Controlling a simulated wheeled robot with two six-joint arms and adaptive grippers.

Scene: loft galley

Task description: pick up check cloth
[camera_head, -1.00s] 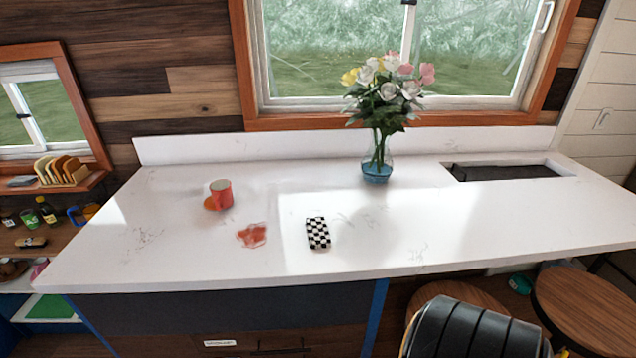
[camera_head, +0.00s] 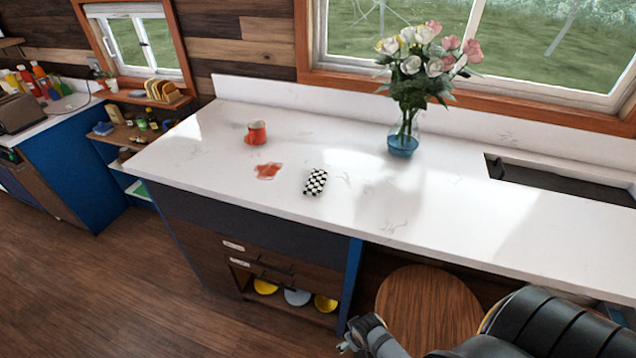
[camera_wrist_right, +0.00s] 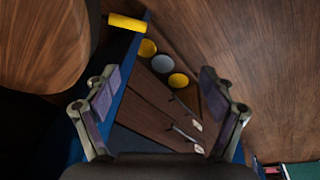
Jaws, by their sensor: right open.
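The check cloth (camera_head: 316,182) is a small black-and-white checkered piece lying on the white counter (camera_head: 240,185), near its front edge in the head view. A red spill (camera_head: 268,171) is on the counter to its left. My right gripper (camera_wrist_right: 155,90) is open and empty in the right wrist view, its two fingers spread above the cabinet front and floor. In the head view, part of my right arm (camera_head: 368,330) shows at the bottom right, below the counter and well away from the cloth. My left gripper is in neither view.
A red mug (camera_head: 257,133) stands behind the spill. A glass vase (camera_head: 402,145) with flowers stands at the back, beside a sink (camera_head: 560,182) on the right. A round wooden stool (camera_head: 428,312) is below the counter front.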

